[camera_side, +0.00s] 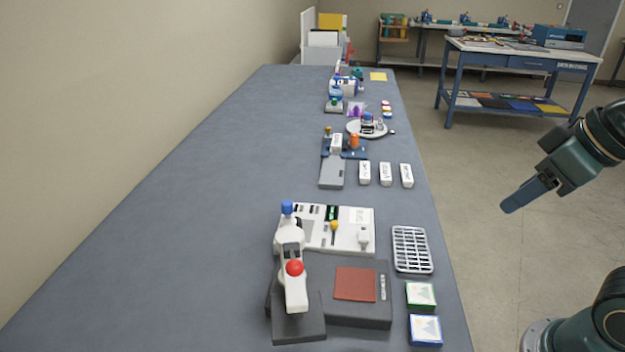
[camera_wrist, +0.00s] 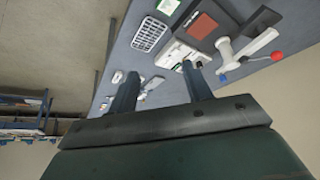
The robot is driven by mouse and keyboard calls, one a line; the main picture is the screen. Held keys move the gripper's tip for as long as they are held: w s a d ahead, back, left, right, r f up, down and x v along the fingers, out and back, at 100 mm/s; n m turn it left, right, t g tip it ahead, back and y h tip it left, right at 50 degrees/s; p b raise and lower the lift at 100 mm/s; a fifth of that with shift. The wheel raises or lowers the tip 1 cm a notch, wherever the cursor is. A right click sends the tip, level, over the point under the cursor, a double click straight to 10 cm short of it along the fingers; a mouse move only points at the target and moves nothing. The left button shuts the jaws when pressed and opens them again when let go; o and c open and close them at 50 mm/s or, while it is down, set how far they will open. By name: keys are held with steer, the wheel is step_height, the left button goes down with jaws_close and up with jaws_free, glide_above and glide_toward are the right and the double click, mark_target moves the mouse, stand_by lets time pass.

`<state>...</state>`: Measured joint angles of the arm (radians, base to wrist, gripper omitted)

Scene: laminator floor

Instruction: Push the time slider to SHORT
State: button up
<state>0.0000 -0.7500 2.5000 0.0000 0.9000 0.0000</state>
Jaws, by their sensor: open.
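A white control panel (camera_side: 348,217) stands on the long grey bench behind the press, with a yellow-knobbed lever (camera_side: 333,227), a white block-shaped control (camera_side: 363,237) and dark slots. I cannot tell which of these is the time slider, and no SHORT label is readable. The panel also shows in the wrist view (camera_wrist: 176,54), partly behind a finger. My gripper (camera_side: 507,207) is in the air right of the bench, well apart from the panel. In the wrist view its two fingers (camera_wrist: 160,84) are spread with nothing between them.
A press with a red-ball handle (camera_side: 294,268) and blue-topped post stands left of the panel. A white rack (camera_side: 412,249) and two boxed packs (camera_side: 421,294) lie along the right edge. White blocks (camera_side: 385,174) lie farther back. The bench's left side is clear.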

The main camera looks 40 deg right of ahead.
steer(key=shift+c, duration=0.4)
steer(key=shift+c, duration=0.6)
steer(key=g, duration=0.6)
glide_above(335, 222)
step_height(335, 222, down, 8)
steer(key=shift+w+f, duration=0.1)
steer(key=shift+f, duration=0.15)
steer(key=shift+f, duration=6.85)
